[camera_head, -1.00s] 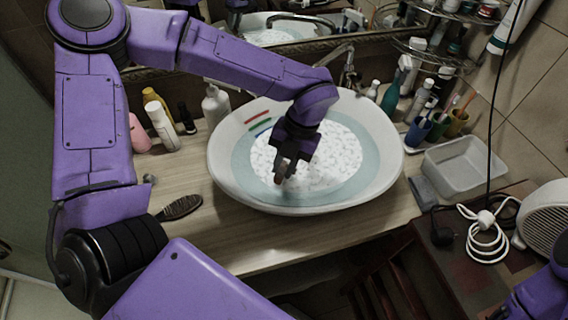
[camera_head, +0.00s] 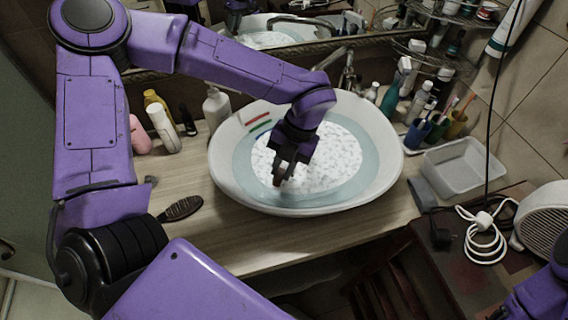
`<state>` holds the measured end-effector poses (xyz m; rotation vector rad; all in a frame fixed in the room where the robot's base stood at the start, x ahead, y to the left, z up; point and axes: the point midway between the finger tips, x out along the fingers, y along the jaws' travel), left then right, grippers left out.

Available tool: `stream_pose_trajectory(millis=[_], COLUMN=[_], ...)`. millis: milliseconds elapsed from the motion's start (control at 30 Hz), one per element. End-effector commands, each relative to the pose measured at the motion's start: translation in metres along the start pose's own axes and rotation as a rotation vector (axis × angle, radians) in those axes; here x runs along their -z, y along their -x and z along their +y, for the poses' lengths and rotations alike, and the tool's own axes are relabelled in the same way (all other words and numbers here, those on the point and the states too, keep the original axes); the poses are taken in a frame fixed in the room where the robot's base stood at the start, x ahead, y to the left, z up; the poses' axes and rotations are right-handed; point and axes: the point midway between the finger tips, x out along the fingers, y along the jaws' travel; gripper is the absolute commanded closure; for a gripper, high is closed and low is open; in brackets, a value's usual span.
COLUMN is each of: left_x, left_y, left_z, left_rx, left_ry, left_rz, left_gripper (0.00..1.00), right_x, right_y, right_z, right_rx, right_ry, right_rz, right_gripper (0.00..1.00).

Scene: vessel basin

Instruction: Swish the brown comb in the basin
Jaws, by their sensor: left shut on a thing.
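The white basin (camera_head: 228,183) stands on the wooden counter and holds water with white foam on it. My left gripper (camera_head: 284,174) reaches down over the foam inside the basin, left of its middle. It is shut on a small brown thing, which I take to be the brown comb (camera_head: 278,180). Most of the comb is hidden by the fingers, and I cannot tell how deep it is in the water. My right gripper is out of view; only part of my right arm shows at the lower right corner.
A dark oval brush (camera_head: 180,208) lies on the counter (camera_head: 240,240) left of the basin. Bottles, including a white pump bottle (camera_head: 216,107), stand behind it. A faucet (camera_head: 347,78) rises at the back. Cups (camera_head: 417,134) and a clear tub (camera_head: 462,168) are at the right.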

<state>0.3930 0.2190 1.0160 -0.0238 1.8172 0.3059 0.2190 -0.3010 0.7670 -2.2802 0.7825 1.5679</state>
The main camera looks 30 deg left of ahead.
Motion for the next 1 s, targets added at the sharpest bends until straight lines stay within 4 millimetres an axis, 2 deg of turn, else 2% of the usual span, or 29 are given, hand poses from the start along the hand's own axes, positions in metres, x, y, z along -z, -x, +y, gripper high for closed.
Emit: stream_pose_trajectory(millis=[67, 633, 1000], left_x=[0.001, 0.015, 0.023], left_y=[0.003, 0.064, 0.096], left_z=[0.000, 0.013, 0.019], left_rx=[0.000, 0.000, 0.000], left_ry=[0.000, 0.000, 0.001], left_rz=[-0.001, -0.001, -0.003], left_gripper=[1.00, 1.00, 1.00], right_x=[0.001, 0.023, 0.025], right_y=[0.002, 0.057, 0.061], right_z=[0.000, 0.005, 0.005], right_rx=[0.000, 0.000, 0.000], right_ry=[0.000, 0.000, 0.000], right_rz=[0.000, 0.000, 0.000], right_gripper=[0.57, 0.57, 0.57])
